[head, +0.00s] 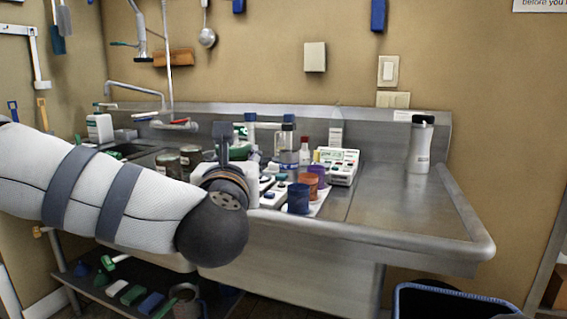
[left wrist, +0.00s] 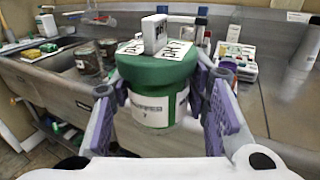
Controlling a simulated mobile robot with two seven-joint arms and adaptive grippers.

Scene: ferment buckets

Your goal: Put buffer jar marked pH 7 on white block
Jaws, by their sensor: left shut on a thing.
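My left gripper (left wrist: 157,100) is shut on a jar with a green lid (left wrist: 158,68) and a white label (left wrist: 152,108). The jar is upright between the pale purple fingers; the label's print is blurred, with what looks like a 7. A small white block (left wrist: 154,34) with a dark mark shows at the lid's far side, between white marked patches; I cannot tell whether it touches the lid. My right gripper is not in view.
The steel counter (head: 395,205) is clear at the right. Blue (head: 298,198) and orange (head: 308,182) cups stand near its front. A white meter (head: 338,165) and several bottles stand behind. Two dark jars (head: 168,163) are left, and a white bottle (head: 420,145) stands far right.

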